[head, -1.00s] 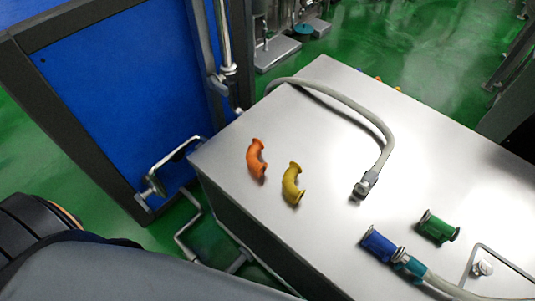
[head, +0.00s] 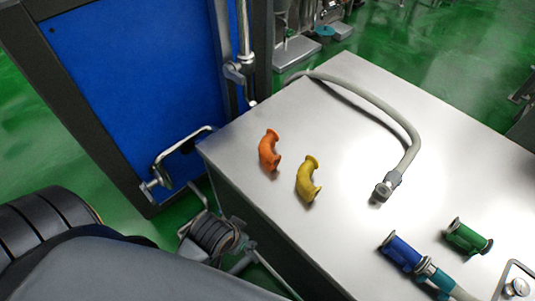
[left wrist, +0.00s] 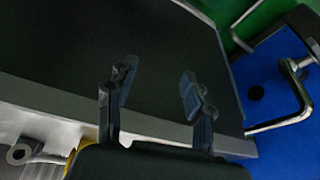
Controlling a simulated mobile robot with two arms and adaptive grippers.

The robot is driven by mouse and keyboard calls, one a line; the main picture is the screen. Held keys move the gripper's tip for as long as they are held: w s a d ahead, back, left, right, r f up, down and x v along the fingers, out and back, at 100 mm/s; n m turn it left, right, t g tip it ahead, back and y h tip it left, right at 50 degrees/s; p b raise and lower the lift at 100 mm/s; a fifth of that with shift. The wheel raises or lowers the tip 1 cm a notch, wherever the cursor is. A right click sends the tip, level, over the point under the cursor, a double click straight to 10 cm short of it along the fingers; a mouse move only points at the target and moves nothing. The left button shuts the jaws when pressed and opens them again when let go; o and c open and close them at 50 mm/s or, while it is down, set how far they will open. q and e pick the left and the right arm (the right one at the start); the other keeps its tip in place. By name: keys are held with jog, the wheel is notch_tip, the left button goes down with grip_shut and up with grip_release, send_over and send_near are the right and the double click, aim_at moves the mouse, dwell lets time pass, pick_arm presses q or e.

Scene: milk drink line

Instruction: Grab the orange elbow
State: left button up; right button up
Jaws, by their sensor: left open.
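The orange elbow (head: 269,151) lies on the metal table top (head: 345,95) near its left edge in the head view. A yellow elbow (head: 308,178) lies just right of it. My left gripper (left wrist: 157,85) is open in the left wrist view, with nothing between its fingers. It faces a dark surface and a pale edge there. In the head view a dark wrist part of my left arm shows low beside the table's left side, below and apart from the orange elbow; its fingers are unclear. I cannot make out the orange elbow in the left wrist view. My right gripper is out of view.
A grey hose (head: 375,102) curves over the table. A blue fitting (head: 402,250) and a green fitting (head: 467,237) lie at the lower right. A blue panel (head: 140,90) with a metal handle (head: 172,158) stands left of the table.

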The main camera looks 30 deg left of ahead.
aim_at(263, 150)
pick_arm(q)
jog(key=w+a+r+n+t, duration=0.1)
jog(key=w+r+n+t, duration=0.1)
jog(key=w+r+t, duration=0.1)
jog(key=w+a+r+n+t+y, duration=0.1)
jog(key=w+r+n+t, duration=0.1)
jog(key=w+r+t, duration=0.1)
jog(key=w+a+r+n+t+y+b, duration=0.1)
jog(key=w+r+n+t, duration=0.1)
jog(key=w+r, duration=0.2)
jog(key=shift+w+a+r+n+t, duration=0.1)
jog(key=shift+w+r+n+t, duration=0.1)
jog(key=shift+r, duration=0.5)
jog(key=shift+w+a+r+n+t, duration=0.1)
jog(key=shift+r+n+t, duration=0.1)
jog(key=shift+r, duration=0.5)
jog(key=shift+w+r, duration=0.15)
jog(key=shift+r, duration=0.15)
jog(key=shift+t, duration=0.4)
jog(key=x, duration=1.3)
jog(key=shift+w+a, duration=0.1)
jog(key=shift+w, duration=0.35)
jog(key=shift+s, duration=0.1)
grip_shut()
